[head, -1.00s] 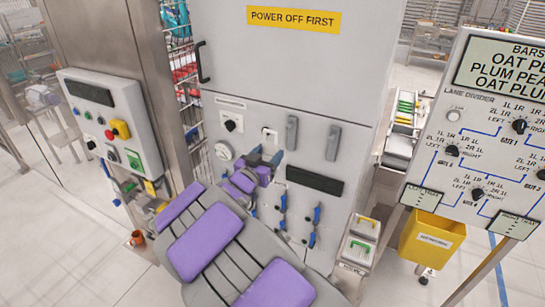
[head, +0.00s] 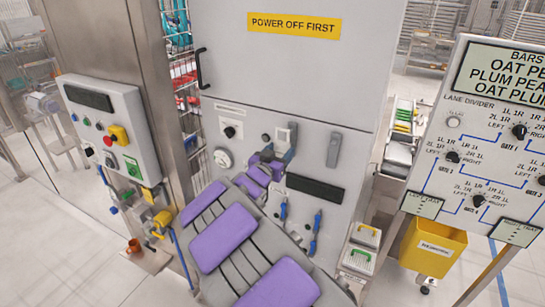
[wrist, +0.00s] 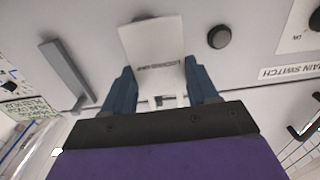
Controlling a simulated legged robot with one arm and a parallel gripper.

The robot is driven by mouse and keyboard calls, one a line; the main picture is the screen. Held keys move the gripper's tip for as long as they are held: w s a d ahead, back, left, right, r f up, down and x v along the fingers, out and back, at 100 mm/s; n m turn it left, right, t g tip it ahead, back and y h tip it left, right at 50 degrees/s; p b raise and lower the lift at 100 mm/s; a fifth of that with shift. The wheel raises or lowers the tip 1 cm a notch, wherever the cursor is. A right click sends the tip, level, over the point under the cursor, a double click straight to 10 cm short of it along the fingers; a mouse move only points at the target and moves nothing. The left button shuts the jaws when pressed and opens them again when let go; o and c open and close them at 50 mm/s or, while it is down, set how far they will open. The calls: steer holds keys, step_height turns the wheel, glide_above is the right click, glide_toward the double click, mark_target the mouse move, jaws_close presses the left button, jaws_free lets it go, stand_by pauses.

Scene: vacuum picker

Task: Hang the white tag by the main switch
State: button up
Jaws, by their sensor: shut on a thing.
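My gripper (head: 279,152) is in front of the grey cabinet panel. Its blue fingers (wrist: 161,92) are shut on the white tag (wrist: 153,42), a flat plate with a line of small print. The tag also shows in the head view (head: 283,133). I cannot tell whether it touches the panel. A round dark knob or peg (wrist: 219,38) stands beside the tag, bare; in the head view it is just left of the tag (head: 265,137). The main switch (head: 229,131) is a dark knob on a white plate further left, and its label (wrist: 291,72) reads MAIN SWITCH.
A grey vertical handle (head: 334,150) is right of my gripper. A dark slot (head: 315,187) and blue-handled levers (head: 283,210) are below. A control box (head: 107,128) stands left, a sign board (head: 487,140) and yellow bin (head: 432,245) right.

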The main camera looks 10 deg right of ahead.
mark_target(284, 152)
steer(key=d, duration=0.3)
steer(key=shift+w+d, duration=0.1)
steer(key=shift+w, duration=0.25)
steer(key=shift+c, duration=0.3)
steer(key=shift+w+a+f+p, duration=0.25)
steer(key=shift+w+a+p, duration=0.25)
steer(key=shift+w+a, duration=0.1)
steer(key=shift+d, duration=0.6)
steer(key=shift+a, duration=0.15)
steer(key=o, duration=0.9)
steer(key=shift+a, duration=0.25)
steer(key=shift+c, duration=0.2)
steer(key=o, duration=0.3)
steer(key=shift+d, duration=0.3)
